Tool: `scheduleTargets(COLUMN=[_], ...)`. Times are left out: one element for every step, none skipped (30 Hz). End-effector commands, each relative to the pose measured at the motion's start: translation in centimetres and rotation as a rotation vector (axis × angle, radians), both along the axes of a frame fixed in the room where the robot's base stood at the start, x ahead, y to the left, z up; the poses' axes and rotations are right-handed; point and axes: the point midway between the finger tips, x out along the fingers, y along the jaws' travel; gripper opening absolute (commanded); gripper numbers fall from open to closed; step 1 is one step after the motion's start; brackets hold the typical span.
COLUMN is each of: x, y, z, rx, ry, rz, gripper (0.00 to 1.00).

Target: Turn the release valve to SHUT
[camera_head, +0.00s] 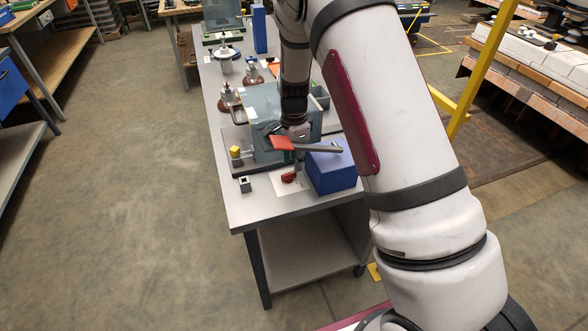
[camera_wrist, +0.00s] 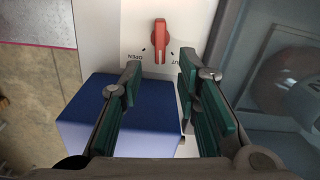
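The release valve is a red handle (camera_wrist: 160,40) on a pale panel (camera_wrist: 190,20). In the wrist view it stands upright in the picture, its narrow end pointing down between the OPEN mark at lower left and the SHUT mark at lower right. In the head view the red valve handle (camera_head: 289,177) lies at the front of the bench, left of a blue box (camera_head: 332,170). My gripper (camera_wrist: 160,64) is open and empty, its green-padded fingers apart on either side of the view, with the handle beyond the tips. In the head view my gripper (camera_head: 294,162) is partly hidden.
A grey bar with a red end (camera_head: 283,143) crosses in front of my gripper. The blue box (camera_wrist: 120,120) also shows beneath my fingers in the wrist view. A clear-walled enclosure (camera_head: 262,115) stands behind. A small grey block (camera_head: 244,184) and a yellow knob (camera_head: 236,151) are left.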

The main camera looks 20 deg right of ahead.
Motion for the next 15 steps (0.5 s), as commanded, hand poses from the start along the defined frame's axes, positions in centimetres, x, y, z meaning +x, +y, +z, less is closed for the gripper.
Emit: scheduleTargets(x=[-0.1,-0.1,-0.1,-0.1,0.0,0.0,0.0,0.0,0.0,0.0,0.0,0.0,0.0,0.0,0.0], y=[0.0,0.0,0.0,0.0,0.0,0.0,0.0,0.0,0.0,0.0,0.0,0.0,0.0,0.0,0.0], z=[-1.0,-1.4,-2.0,-2.4,-2.8,-3.2,-3.5,-3.7,-3.9,-4.0,-4.2,-4.3,-4.3,-4.4,-4.4], rx=[0.000,0.001,0.000,0.000,0.000,0.000,0.000,0.000,0.000,0.000,0.000,0.000,0.000,0.000,0.000], ry=[0.004,0.003,0.002,0.002,0.002,0.001,0.001,0.000,0.000,0.000,0.000,-0.001,-0.001,-0.001,-0.001], rz=[-0.001,-0.001,-0.001,0.000,0.000,0.000,0.001,0.001,0.001,0.001,0.001,0.001,0.001,0.000,0.000], gripper=[0.30,0.30,0.30,0.30,0.30,0.30,0.30,0.30,0.30,0.30,0.30,0.30,0.30,0.30,0.30])
